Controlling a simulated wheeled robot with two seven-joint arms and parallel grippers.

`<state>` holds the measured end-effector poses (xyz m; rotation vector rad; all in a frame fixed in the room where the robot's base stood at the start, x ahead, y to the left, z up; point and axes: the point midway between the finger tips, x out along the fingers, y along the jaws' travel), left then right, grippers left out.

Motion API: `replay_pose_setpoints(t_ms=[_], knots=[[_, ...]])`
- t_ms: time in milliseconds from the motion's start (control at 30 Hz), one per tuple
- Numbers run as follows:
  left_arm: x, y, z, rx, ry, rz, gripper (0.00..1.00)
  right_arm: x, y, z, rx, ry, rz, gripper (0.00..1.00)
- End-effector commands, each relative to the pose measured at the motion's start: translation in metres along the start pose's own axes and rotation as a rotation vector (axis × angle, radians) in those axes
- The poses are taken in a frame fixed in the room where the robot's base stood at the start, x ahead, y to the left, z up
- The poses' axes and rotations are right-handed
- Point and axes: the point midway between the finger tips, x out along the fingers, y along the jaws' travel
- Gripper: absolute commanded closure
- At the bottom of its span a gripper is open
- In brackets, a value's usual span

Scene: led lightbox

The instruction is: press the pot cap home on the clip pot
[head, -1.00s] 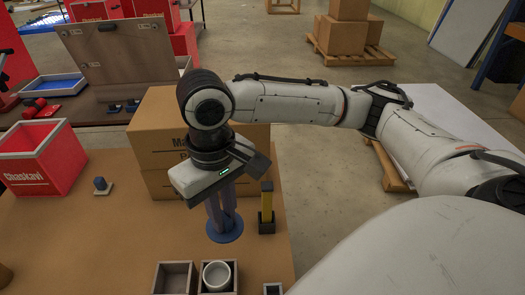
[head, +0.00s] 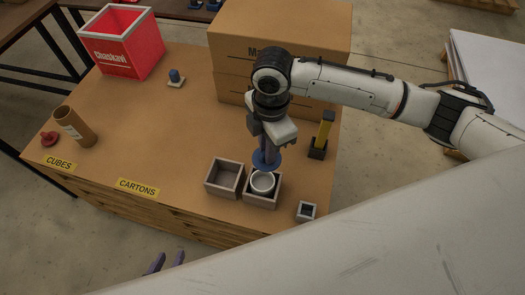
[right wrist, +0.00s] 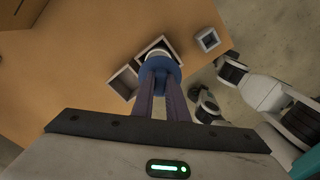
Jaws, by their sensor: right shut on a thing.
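The pot cap (head: 266,162), a blue disc, is held flat between the fingers of my right gripper (head: 267,149). The clip pot (head: 262,184), a white round cup with an open top, stands in a grey box (head: 250,200) near the table's front edge. The cap is just above and behind the pot in the head view; a gap between them is hard to judge. In the right wrist view the cap (right wrist: 160,68) hides most of the pot (right wrist: 158,53). My left gripper's purple fingertips (head: 166,262) show at the bottom of the head view, apart and empty.
An empty grey box (head: 225,177) adjoins the pot's box on the left. A small grey box (head: 306,211) and a yellow-black post (head: 322,135) stand to the right. Large cartons (head: 282,45) stand behind my right arm.

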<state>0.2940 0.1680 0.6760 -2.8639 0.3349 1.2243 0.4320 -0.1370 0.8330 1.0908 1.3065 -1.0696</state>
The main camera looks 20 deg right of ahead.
Motion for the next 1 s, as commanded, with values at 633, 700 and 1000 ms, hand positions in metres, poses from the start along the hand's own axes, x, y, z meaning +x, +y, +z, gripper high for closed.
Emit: replay_pose_setpoints(t_ms=[633, 700, 1000], knots=[[-0.007, 0.000, -0.008, 0.000, 0.004, -0.001, 0.69, 0.027, 0.002, -0.013, -0.406, -0.012, -0.005, 1.00], [-0.007, 0.000, -0.008, 0.000, 0.004, -0.001, 0.69, 0.027, 0.002, -0.012, -0.406, -0.013, -0.004, 1.00], [-0.004, 0.000, -0.005, 0.001, 0.004, -0.001, 0.69, 0.038, 0.003, -0.011, -0.407, -0.016, -0.005, 1.00]])
